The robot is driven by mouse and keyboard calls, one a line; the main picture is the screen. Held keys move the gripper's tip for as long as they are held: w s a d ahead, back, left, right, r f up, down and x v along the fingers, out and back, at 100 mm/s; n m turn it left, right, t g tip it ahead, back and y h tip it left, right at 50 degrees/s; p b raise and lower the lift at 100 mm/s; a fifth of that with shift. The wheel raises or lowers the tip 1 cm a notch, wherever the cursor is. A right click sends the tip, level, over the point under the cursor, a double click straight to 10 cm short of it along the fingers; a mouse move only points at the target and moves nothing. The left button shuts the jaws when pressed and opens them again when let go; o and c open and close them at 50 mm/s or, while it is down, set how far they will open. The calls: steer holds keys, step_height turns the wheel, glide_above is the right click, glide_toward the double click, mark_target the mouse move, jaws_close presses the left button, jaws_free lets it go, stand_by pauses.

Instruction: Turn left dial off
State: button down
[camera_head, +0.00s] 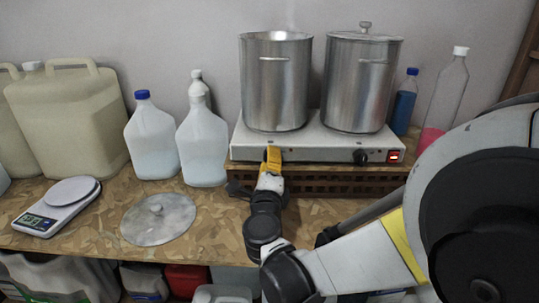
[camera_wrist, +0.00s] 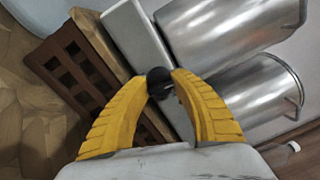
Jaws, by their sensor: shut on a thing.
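The hot plate (camera_head: 315,142) is a pale two-burner unit on a wooden stand, with its front panel facing me. Its left dial (camera_wrist: 160,82) is a black round knob between my yellow fingertips in the wrist view. My gripper (camera_head: 272,155) is shut on that dial and hides it in the head view. The right dial (camera_head: 360,157) is black and stands free near the panel's right end. A red lit switch (camera_head: 394,156) sits to the right of it.
An open steel pot (camera_head: 275,85) and a lidded steel pot (camera_head: 360,85) stand on the hot plate. A loose lid (camera_head: 158,218), a scale (camera_head: 62,203) and white jugs (camera_head: 152,140) are at left. Bottles (camera_head: 404,102) stand at right.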

steer(key=shift+n, duration=0.6)
steer(key=c, duration=1)
jaws_free()
steer(key=shift+s, duration=0.1)
steer(key=s, duration=1.1)
steer(key=shift+s+a+f, duration=0.35)
steer(key=shift+s, duration=0.05)
steer(key=shift+r, duration=0.1)
